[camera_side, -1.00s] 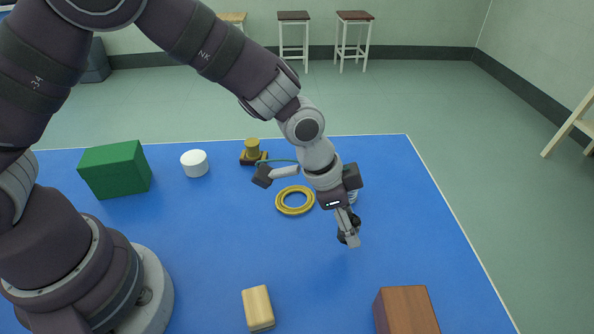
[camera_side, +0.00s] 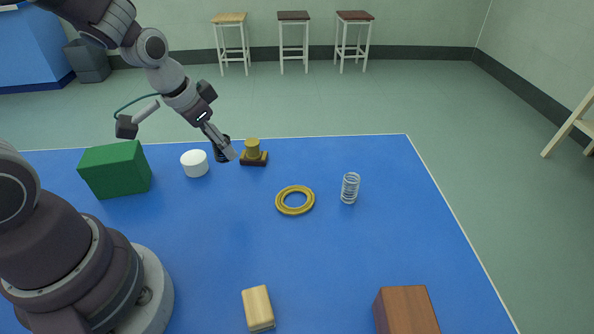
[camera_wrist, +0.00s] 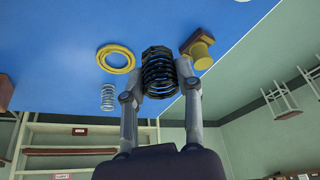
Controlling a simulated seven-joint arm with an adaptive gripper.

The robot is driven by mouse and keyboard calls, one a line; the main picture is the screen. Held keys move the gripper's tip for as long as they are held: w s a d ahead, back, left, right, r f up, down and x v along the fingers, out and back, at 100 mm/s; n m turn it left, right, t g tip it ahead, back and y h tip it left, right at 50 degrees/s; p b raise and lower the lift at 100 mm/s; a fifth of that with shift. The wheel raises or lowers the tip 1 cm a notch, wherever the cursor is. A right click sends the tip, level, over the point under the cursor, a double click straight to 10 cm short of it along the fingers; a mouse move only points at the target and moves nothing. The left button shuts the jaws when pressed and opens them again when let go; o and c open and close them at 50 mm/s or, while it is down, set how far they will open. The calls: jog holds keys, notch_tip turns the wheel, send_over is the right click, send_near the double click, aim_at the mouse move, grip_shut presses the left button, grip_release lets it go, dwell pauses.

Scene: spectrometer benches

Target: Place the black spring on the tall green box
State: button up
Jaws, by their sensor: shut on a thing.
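The black spring (camera_wrist: 158,74) is held between the two fingers of my gripper (camera_wrist: 160,95) in the wrist view. In the side view my gripper (camera_side: 222,150) is shut on the spring, which is mostly hidden by the fingers, near the far edge of the blue table. The green box (camera_side: 117,170) stands at the table's left side, to the left of my gripper. The gripper and spring are apart from the box.
A white cylinder (camera_side: 194,164) stands between the green box and my gripper. A yellow and brown piece (camera_side: 254,154), a yellow ring (camera_side: 295,200) and a pale spring (camera_side: 350,188) are to the right. Two wooden blocks (camera_side: 258,308) (camera_side: 407,312) are in front.

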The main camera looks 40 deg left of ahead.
jog(key=s+a+r+n+y, duration=0.25)
jog(key=a+n, duration=0.25)
jog(key=a, duration=0.5)
notch_tip(320, 180, up, 5)
jog(key=n+g+y, duration=0.1)
jog(key=n+g, duration=0.1)
jog(key=n, duration=0.5)
send_over(110, 149)
jog(key=d, duration=0.1)
jog(key=f, duration=0.5)
jog(key=s+f, duration=0.1)
jog(key=f, duration=0.1)
jog(key=shift+d+f, duration=0.1)
jog(key=shift+f, duration=0.2)
jog(key=shift+w+f, duration=0.1)
jog(key=shift+f, duration=0.2)
jog(key=o, duration=0.9)
jog(key=shift+f, duration=0.15)
jog(key=shift+o, duration=0.2)
